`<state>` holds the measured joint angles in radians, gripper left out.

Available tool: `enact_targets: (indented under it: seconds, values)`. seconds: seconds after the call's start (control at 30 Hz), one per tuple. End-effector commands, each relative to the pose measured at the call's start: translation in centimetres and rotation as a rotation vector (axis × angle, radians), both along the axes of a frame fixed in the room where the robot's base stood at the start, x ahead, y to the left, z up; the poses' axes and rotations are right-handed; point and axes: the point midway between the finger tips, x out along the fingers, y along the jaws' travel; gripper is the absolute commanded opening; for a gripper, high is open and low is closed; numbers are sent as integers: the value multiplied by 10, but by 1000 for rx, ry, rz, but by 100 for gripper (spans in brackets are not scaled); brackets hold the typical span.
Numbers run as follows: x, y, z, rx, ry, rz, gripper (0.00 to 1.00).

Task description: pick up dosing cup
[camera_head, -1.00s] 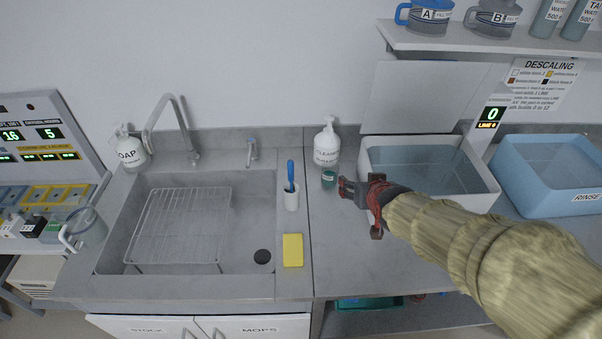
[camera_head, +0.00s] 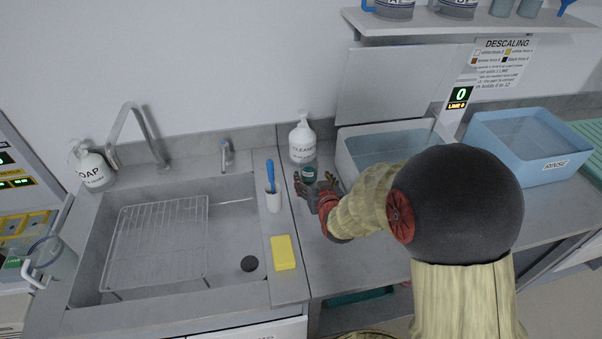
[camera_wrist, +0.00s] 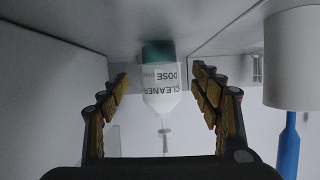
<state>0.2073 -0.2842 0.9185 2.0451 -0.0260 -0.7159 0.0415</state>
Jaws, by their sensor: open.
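The dosing cup (camera_head: 309,174) is a small dark green cup standing on the grey counter, right in front of the white cleaner bottle (camera_head: 302,143). My gripper (camera_head: 315,184) is open and low over the counter, its fingers spread on either side of the near side of the cup. In the wrist view, which is upside down, the green cup (camera_wrist: 158,52) lies centred between the open fingers (camera_wrist: 160,78), with the cleaner bottle (camera_wrist: 162,100) lined up behind it. I see no finger touching the cup. How far it sits between the fingertips is hard to tell.
A white holder (camera_head: 273,202) with a blue-handled brush and a yellow sponge (camera_head: 283,252) stand left of my gripper, beside the sink (camera_head: 232,225). A white basin (camera_head: 350,160) is close on the right, with a blue rinse basin (camera_head: 520,165) farther right.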

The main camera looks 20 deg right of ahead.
Motion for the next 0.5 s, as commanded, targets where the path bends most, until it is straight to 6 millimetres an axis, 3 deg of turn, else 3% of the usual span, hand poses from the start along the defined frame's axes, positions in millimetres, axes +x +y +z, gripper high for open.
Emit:
enact_targets:
  seconds: [0.5]
  values:
    - [55, -10, -26, 1, 0, -1, 64]
